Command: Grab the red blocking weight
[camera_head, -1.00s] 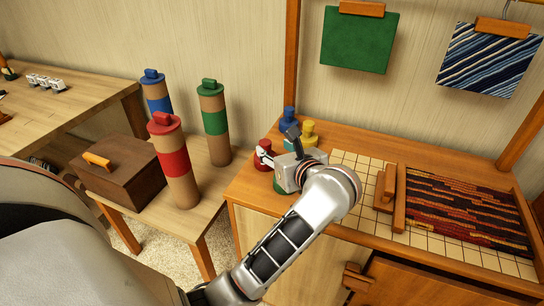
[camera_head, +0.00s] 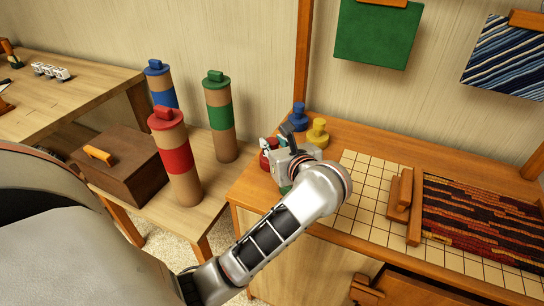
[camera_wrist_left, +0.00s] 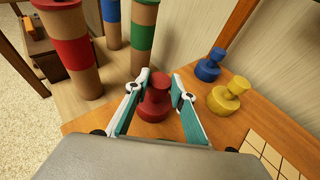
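The red blocking weight (camera_head: 268,153), a squat round base with a knob on top, stands upright on the wooden loom bench, partly hidden behind my left gripper in the head view. In the left wrist view the red weight (camera_wrist_left: 154,98) stands between the two fingers of my left gripper (camera_wrist_left: 159,80). The fingers are spread on either side of its knob, and I see no clear grip on it. In the head view my left gripper (camera_head: 278,147) is at the bench's left end. My right gripper is in neither view.
A blue weight (camera_head: 299,116) and a yellow weight (camera_head: 317,133) stand close behind. A green thing shows under my gripper. A gridded board (camera_head: 362,190) with woven cloth (camera_head: 475,225) lies to the right. Tall banded cylinders (camera_head: 219,118) and a brown box (camera_head: 118,168) stand on the left table.

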